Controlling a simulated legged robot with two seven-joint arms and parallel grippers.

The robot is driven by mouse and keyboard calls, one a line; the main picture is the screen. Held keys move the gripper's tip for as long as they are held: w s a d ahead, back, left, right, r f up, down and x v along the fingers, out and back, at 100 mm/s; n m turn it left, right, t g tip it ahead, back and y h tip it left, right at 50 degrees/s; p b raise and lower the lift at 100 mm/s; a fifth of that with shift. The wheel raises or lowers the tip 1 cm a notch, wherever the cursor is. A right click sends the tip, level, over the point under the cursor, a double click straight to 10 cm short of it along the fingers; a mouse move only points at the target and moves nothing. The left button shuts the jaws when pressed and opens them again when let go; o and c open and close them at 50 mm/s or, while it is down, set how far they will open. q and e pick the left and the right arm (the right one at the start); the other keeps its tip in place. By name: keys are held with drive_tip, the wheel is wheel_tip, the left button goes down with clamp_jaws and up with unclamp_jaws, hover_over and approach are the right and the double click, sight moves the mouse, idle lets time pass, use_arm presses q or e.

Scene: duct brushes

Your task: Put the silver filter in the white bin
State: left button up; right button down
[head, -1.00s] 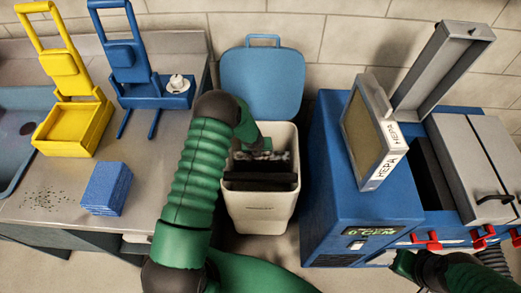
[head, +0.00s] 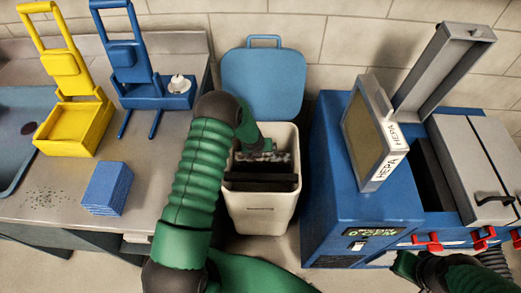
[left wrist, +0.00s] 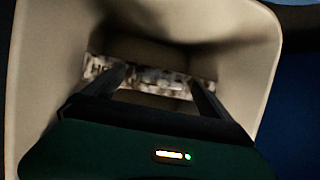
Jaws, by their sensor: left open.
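The white bin (head: 262,212) stands open on the floor in the middle of the head view. My left gripper (head: 262,156) reaches down into it. In the left wrist view, the open fingers of my left gripper (left wrist: 157,78) point into the bin. A dirty, speckled, grey-silver filter edge with partly readable lettering (left wrist: 145,80) lies inside the bin, across and beyond the fingertips. Whether the fingers touch it I cannot tell. Another silver-framed filter (head: 371,135), marked HEPA, stands upright on the blue machine. My right gripper (head: 402,264) is partly in view at lower right; its jaws are unclear.
The bin's blue lid (head: 262,82) is raised behind it. The blue machine (head: 345,195) is close on the right, with an upright grey cover (head: 445,70). The counter (head: 140,170) on the left holds a blue sponge (head: 106,188), yellow caddy (head: 75,128) and blue caddy (head: 160,92).

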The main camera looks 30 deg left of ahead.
use_arm(q)
drive_tip(key=w+p+v, duration=0.1)
drive_tip(key=p+v, duration=0.9)
drive_tip(key=v, duration=1.1)
drive_tip(key=shift+w+r, duration=0.25)
drive_tip(key=shift+r, duration=0.25)
drive_tip(key=shift+a+f, duration=0.1)
drive_tip(key=shift+a, duration=0.05)
drive_tip(key=s+d+r+n+g+p, duration=0.1)
drive_tip(key=s+d+r+n, duration=0.6)
drive_tip(key=n, duration=0.7)
drive_tip(key=s+d+r+n+h+p, duration=0.1)
drive_tip(key=s+d+r+n+p, duration=0.3)
drive_tip(key=s+d+r+n, duration=0.4)
wheel_tip(320, 180, up, 3)
drive_tip(key=s+n, duration=0.2)
drive_tip(key=n, duration=0.5)
drive_tip(key=shift+g, duration=0.4)
drive_tip(key=shift+s+d+r, duration=0.1)
drive_tip(key=shift+d+r, duration=0.05)
drive_tip(key=shift+d, duration=0.05)
